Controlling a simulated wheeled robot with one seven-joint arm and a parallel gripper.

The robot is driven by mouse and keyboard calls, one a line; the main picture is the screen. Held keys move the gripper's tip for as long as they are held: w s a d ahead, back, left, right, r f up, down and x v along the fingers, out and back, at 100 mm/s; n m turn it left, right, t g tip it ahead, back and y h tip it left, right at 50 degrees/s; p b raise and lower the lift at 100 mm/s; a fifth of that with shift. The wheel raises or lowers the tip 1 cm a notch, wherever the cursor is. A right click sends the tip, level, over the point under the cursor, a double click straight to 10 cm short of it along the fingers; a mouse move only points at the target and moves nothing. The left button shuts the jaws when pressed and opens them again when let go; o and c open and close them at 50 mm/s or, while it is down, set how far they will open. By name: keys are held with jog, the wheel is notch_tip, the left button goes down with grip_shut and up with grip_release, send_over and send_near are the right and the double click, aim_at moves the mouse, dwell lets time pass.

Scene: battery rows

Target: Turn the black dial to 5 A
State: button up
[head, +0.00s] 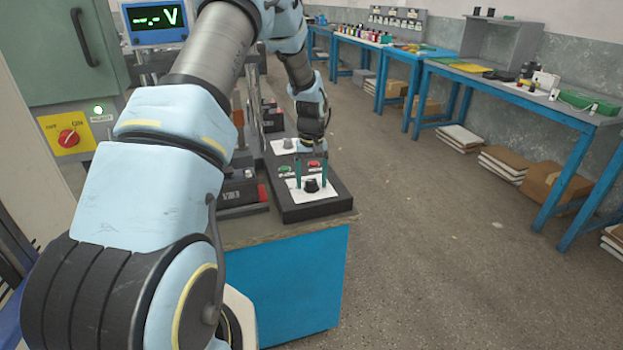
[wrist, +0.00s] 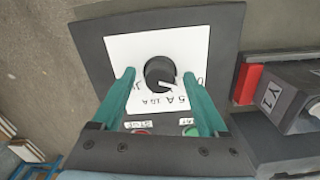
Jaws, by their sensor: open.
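The black dial (head: 312,185) sits on a white plate on the dark control box, near the bench's front end. In the wrist view the dial (wrist: 158,72) shows a small white mark on its lower edge. Printed labels curve below it, among them "5 A" (wrist: 180,98) and "10 A"; the mark lies near these, but I cannot tell exactly which label it points to. My gripper (head: 311,183) reaches down over the plate. In the wrist view its teal fingers (wrist: 159,77) are open, one on each side of the dial, with gaps to it.
A green button (head: 284,168) and a red button (head: 314,163) sit behind the dial on the same box. A second, lighter dial (head: 287,144) is further back. Batteries (head: 240,188) stand at the left. The floor to the right is open, before blue tables.

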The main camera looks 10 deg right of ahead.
grip_shut()
dwell(0.5)
jog(key=m, duration=0.8)
jog(key=shift+m, duration=0.3)
jog(key=shift+r, duration=0.1)
dwell(0.5)
grip_release()
